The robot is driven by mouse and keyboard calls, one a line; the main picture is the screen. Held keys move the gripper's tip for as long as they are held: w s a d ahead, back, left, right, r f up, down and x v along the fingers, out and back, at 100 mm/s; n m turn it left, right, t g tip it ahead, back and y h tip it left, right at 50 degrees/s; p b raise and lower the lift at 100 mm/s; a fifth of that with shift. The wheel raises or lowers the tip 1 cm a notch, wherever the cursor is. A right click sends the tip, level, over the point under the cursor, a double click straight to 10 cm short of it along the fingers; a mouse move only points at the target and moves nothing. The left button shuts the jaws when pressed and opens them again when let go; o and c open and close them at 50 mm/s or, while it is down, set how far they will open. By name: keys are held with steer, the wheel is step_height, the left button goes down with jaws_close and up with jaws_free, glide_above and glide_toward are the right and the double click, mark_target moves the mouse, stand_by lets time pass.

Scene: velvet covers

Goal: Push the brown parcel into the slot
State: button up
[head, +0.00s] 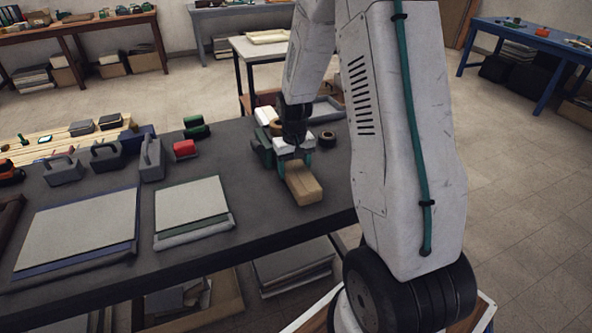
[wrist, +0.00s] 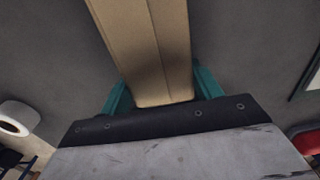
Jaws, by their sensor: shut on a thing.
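The brown parcel (head: 304,185) is a long cardboard-coloured box lying on the dark table, near its front edge. My gripper (head: 295,164) points down at the parcel's far end, with its teal fingers on either side. In the wrist view the parcel (wrist: 150,45) runs away from between the teal fingers of my gripper (wrist: 160,92), which is shut on it. The finger contact is partly hidden by the dark gripper body. I cannot make out a slot in either view.
A dark green object (head: 262,148) stands close left of my gripper, and a dark roll (head: 328,138) lies to the right. Bare table lies between the boards and the parcel.

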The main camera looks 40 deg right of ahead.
steer(key=shift+w+d, duration=0.1)
steer(key=shift+w, duration=0.25)
steer(key=shift+w, duration=0.1)
steer(key=shift+w+d, duration=0.3)
steer(key=shift+w, duration=0.7)
steer(key=shift+w+d, duration=0.3)
steer(key=shift+w, duration=0.9)
